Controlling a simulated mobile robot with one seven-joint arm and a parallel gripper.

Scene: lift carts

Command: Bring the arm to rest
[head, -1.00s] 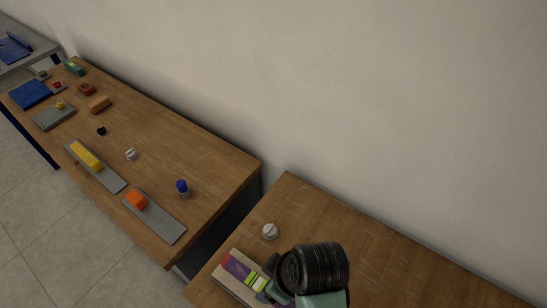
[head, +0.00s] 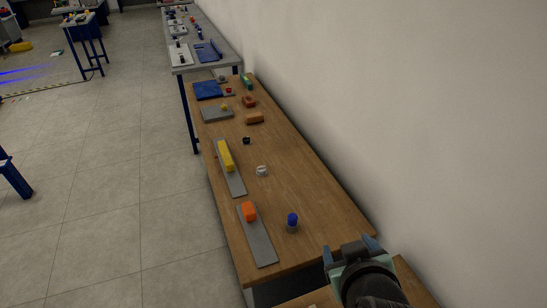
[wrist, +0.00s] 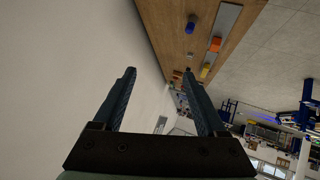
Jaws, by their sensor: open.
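My gripper (head: 352,250) shows at the lower right of the head view, above the gap between two wooden tables and near the wall. In the wrist view my gripper (wrist: 160,95) has its two dark fingers wide apart with nothing between them. It is open and empty. It is apart from every object on the tables. The rest of my arm runs out of the bottom of the head view.
The long wooden table (head: 310,190) holds an orange block (head: 249,211), a yellow block (head: 226,155) and a blue-topped knob (head: 292,221). A nearer table (head: 415,290) lies partly under my arm. The wall (head: 400,110) is close on the right. Tiled floor (head: 120,180) on the left is clear.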

